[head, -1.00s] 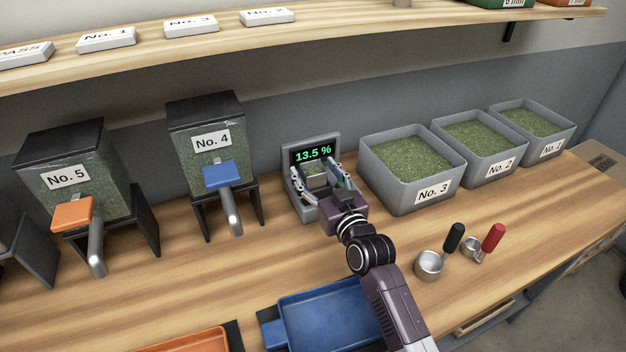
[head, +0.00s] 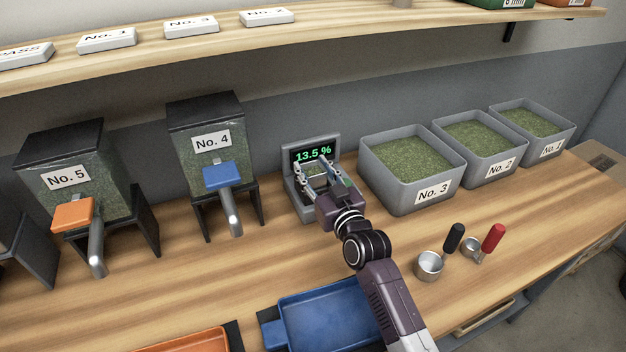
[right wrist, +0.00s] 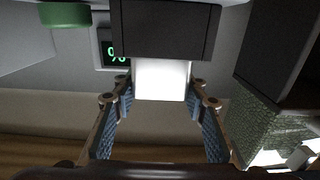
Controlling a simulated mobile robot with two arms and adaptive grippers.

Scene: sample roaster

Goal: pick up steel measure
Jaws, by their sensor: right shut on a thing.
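Two steel measures rest on the bench at the right in the head view: a larger cup with a black handle (head: 430,265) and a smaller one with a red handle (head: 471,250). Both are apart from my grippers. My right gripper (head: 316,166) is at the moisture meter (head: 334,149), which reads 13.5 %. Its fingers are shut on a pale, box-like piece in front of the display. In the right wrist view this piece (right wrist: 161,80) is a bright white block between the fingers, below a dark block. My left gripper is not in view.
Grey bins No. 3 (head: 398,196), No. 2 (head: 466,172) and No. 1 stand right of the meter. Hoppers No. 4 (head: 205,118) and No. 5 (head: 60,140) stand left. A blue tray (head: 300,300) lies in front. Bench around the measures is clear.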

